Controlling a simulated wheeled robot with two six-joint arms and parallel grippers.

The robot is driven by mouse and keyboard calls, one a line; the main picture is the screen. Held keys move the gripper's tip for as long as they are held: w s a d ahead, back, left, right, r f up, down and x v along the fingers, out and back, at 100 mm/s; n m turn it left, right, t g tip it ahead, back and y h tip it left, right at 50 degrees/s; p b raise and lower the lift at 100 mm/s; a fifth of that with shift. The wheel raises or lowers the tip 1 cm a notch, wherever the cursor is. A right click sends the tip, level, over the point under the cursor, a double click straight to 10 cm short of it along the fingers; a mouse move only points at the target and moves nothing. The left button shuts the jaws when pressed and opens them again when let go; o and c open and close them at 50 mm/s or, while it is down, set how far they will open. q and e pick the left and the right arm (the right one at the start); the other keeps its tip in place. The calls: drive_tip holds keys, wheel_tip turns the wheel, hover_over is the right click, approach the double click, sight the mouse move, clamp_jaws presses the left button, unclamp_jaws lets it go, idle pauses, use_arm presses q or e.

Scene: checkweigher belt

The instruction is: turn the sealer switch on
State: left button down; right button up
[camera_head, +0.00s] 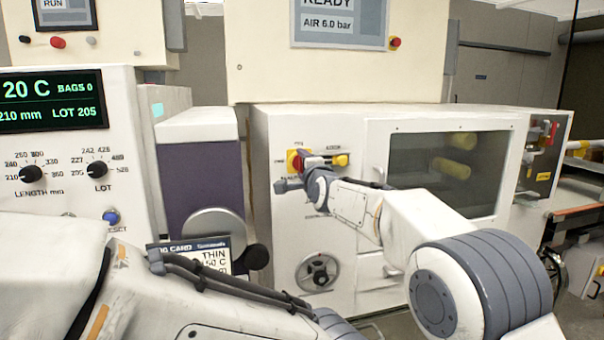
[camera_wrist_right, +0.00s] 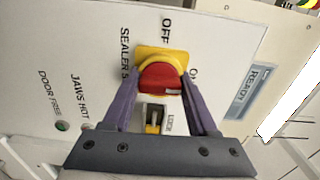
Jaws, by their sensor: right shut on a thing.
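The sealer switch (camera_wrist_right: 160,76) is a red rotary knob on a yellow plate, with OFF and ON lettering beside it. A white mark shows at the knob's lower right in the right wrist view. My right gripper (camera_wrist_right: 163,88) is shut on the knob, one purple finger on each side.
A lock fitting (camera_wrist_right: 154,118) sits beside the switch, between the fingers. Two small indicator lamps (camera_wrist_right: 62,126) are at the left. In the head view, a dark window (camera_head: 440,170) and a handwheel (camera_head: 319,272) are on the cabinet. A settings card (camera_head: 215,262) stands at lower left.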

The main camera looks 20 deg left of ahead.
drive_tip(key=shift+m, duration=0.3)
drive_tip(key=o, duration=1.4)
drive_tip(key=shift+d+b, duration=0.1)
drive_tip(key=shift+b, duration=0.2)
drive_tip(key=shift+s+d, duration=0.1)
drive_tip(key=shift+s, duration=0.15)
drive_tip(key=b+v, duration=0.4)
drive_tip(key=v, duration=0.5)
drive_tip(key=shift+s+d+b, duration=0.3)
drive_tip(key=shift+b, duration=0.05)
